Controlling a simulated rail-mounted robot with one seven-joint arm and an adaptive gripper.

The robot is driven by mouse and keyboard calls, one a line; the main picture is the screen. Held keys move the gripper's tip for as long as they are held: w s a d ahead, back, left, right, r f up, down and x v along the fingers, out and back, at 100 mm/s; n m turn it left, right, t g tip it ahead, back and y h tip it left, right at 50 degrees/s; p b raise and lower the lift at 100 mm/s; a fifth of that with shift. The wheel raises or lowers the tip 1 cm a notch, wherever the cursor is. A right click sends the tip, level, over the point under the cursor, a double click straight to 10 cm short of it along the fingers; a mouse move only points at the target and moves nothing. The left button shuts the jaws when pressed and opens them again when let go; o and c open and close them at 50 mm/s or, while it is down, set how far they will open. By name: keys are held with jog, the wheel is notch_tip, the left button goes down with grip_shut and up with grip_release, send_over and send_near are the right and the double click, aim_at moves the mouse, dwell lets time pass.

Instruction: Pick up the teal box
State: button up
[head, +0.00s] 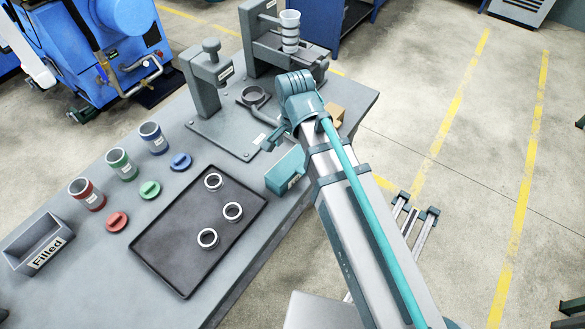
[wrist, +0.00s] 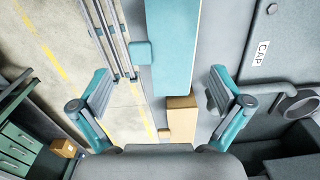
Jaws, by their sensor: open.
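The teal box (head: 286,170) sits at the right edge of the grey table, beside the black tray. In the wrist view the teal box (wrist: 174,45) is a long block at the top, ahead of and roughly between my fingers. My gripper (wrist: 160,92) is open and empty, with one finger on each side of the picture. In the head view my gripper (head: 272,140) is over the table edge near the box, partly hidden by my own arm. The fingers appear apart from the box.
A tan block (head: 334,115) stands behind my arm; it also shows in the wrist view (wrist: 181,116). The black tray (head: 160,252) holds three rings. A grey press (head: 206,85) stands further back. Several coloured cups, lids and a "Filled" bin (head: 38,243) are at left. Open floor lies right.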

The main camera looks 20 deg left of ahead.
aim_at(294, 165)
jog(key=shift+w+f+p, duration=0.15)
jog(key=shift+f+p, duration=0.5)
jog(key=shift+f, duration=1.35)
jog(key=shift+w+f+p, duration=0.1)
jog(key=shift+f+p, duration=0.55)
jog(key=shift+f, duration=1.35)
jog(key=shift+c, duration=0.2)
jog(key=c, duration=0.8)
